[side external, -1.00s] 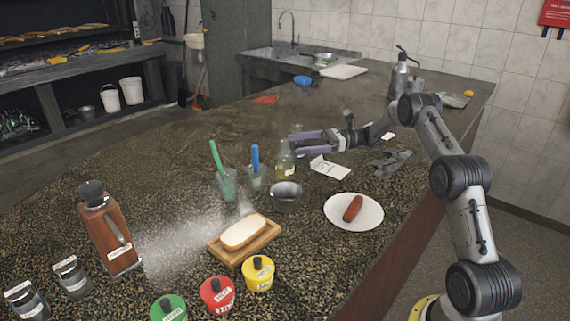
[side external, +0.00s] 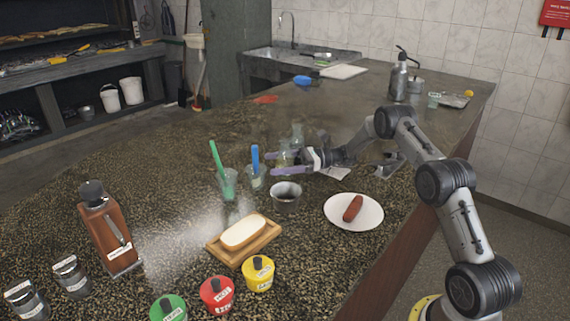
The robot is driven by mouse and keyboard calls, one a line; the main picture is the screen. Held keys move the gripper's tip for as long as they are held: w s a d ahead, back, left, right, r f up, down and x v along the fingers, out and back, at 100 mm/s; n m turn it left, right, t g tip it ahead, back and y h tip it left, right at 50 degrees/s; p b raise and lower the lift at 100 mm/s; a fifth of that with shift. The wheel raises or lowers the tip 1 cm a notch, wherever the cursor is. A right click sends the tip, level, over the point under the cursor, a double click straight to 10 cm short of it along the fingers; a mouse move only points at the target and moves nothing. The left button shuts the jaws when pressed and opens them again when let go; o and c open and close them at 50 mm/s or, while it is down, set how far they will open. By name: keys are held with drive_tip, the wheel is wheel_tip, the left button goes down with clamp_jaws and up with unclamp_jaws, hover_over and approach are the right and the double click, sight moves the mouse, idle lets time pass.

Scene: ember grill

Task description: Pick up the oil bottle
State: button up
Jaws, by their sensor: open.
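A small glass bottle (side external: 285,158) with yellow-green contents, likely the oil bottle, stands near the middle of the counter, partly hidden by my fingers. My gripper (side external: 277,163) comes in level from the right with its purple fingers open. The fingers overlap the bottle in this view and seem to be on either side of it. I cannot tell whether they touch it. A clear glass vessel (side external: 297,133) stands just behind.
Glasses with a green brush (side external: 217,158) and a blue brush (side external: 255,160) stand close left of the fingertips. A metal cup (side external: 286,195) is just in front. A plate (side external: 340,220) with a sausage lies front right. The counter behind the bottle is mostly clear.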

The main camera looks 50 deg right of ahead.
drive_tip(key=shift+w+a, duration=0.1)
drive_tip(key=shift+a, duration=0.05)
clamp_jaws()
idle(0.4)
drive_tip(key=shift+r, duration=0.2)
